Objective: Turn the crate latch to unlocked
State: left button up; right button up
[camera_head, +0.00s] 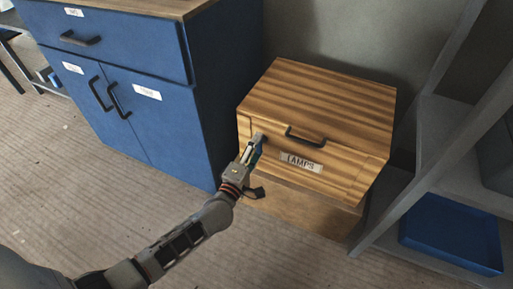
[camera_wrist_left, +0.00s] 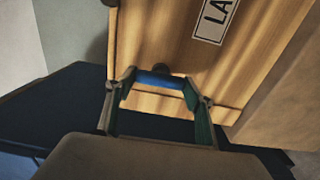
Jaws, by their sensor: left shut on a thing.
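The wooden crate (camera_head: 330,100) with a "LAMPS" label (camera_head: 302,162) stands at the centre right of the head view. My left gripper (camera_head: 257,149) is at the left end of the crate's front face. In the left wrist view, the blue latch (camera_wrist_left: 158,80) lies between the two fingers of my left gripper (camera_wrist_left: 159,85), which is shut on it. A dark round part shows behind the latch, against the wood. The fingers hide much of the latch in the head view, and I cannot tell its setting. My right gripper is out of view.
A dark handle (camera_head: 305,137) sits on the crate front, above the label. A blue cabinet (camera_head: 130,95) stands close on the left. A grey shelf unit (camera_head: 455,125) with a blue tray (camera_head: 452,236) stands on the right. The floor in front is clear.

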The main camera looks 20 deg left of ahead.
pick_arm(q)
jog(key=shift+d+f, duration=0.1)
jog(key=o, duration=1.1)
jog(key=shift+s, duration=0.1)
jog(key=s, duration=1.2)
jog(key=shift+a, duration=0.25)
